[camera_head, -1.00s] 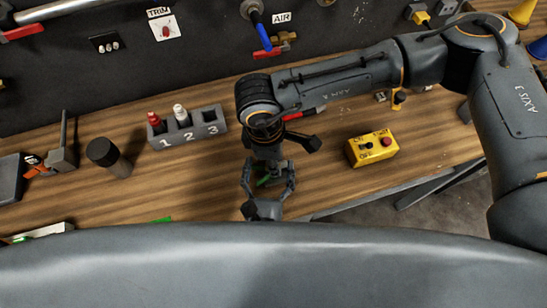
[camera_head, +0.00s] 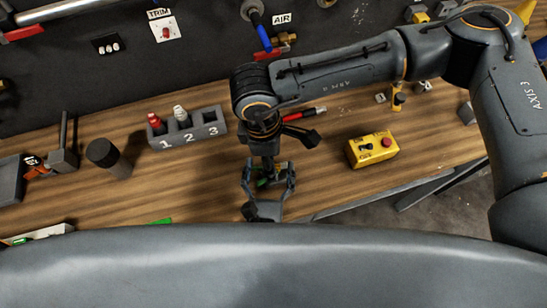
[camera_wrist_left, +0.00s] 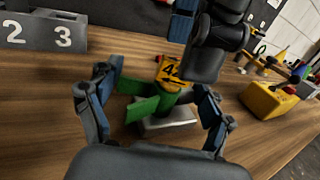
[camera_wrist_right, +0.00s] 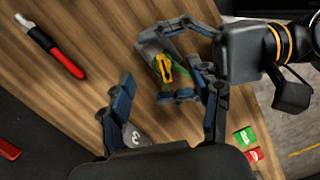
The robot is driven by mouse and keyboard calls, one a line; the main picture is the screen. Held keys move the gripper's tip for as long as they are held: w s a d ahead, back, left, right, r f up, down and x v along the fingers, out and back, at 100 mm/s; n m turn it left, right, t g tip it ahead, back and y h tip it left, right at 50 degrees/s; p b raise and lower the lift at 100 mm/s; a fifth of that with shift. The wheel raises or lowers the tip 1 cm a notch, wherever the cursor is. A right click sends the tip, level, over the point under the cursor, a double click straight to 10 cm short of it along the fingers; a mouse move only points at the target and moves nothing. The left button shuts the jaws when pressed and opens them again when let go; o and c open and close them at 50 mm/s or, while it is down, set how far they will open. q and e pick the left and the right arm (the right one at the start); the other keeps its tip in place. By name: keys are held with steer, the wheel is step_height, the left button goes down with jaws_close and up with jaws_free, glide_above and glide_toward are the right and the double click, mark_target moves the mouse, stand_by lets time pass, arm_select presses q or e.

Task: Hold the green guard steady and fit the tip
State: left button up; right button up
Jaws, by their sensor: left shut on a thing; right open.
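The green guard (camera_wrist_left: 146,106) sits between my left gripper's fingers (camera_wrist_left: 155,105), beside a yellow part (camera_wrist_left: 172,72) with black marking and above a grey block (camera_wrist_left: 168,125). My left gripper, also in the head view (camera_head: 268,180), is shut on the guard. My right gripper (camera_wrist_right: 168,108) is open above and beside the guard, its blue-padded fingers apart. A small grey rounded piece (camera_wrist_right: 134,138) shows near its left finger; I cannot tell whether it is the tip. The guard's lower side is partly hidden by the left fingers.
A grey holder (camera_head: 190,132) numbered 1 to 3 has a red-topped piece (camera_head: 156,122) in slot 1 and a white-topped piece (camera_head: 181,115) in slot 2; slot 3 looks empty. A yellow switch box (camera_head: 372,150) stands right. A red and black pen (camera_wrist_right: 52,48) lies on the wooden bench.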

steer(key=shift+a+r, duration=0.15)
steer(key=shift+r, duration=1.1)
steer(key=shift+a+r, duration=0.15)
steer(key=shift+r, duration=1.05)
steer(key=shift+c, duration=0.2)
steer(key=shift+m, duration=0.3)
steer(key=c, duration=0.6)
steer(key=m, duration=0.6)
steer(key=shift+s+r+m, duration=0.3)
steer(key=shift+m, duration=0.1)
steer(key=m, duration=0.6)
steer(key=shift+s+d+r+y, duration=0.15)
steer(key=shift+s+r+y, duration=0.1)
steer(key=shift+y, duration=0.15)
steer(key=shift+w+d+f+m+t+y, duration=0.2)
steer(key=shift+f+m, duration=1.1)
steer(key=shift+m, duration=2.45)
steer(key=shift+s+a+f+m+t+y, duration=0.2)
steer(key=shift+f+m, duration=1.15)
steer(key=shift+m, duration=2.45)
steer(key=shift+w+d+f+m+t+y, duration=0.2)
steer(key=shift+f+m, duration=1.1)
steer(key=shift+m, duration=2.45)
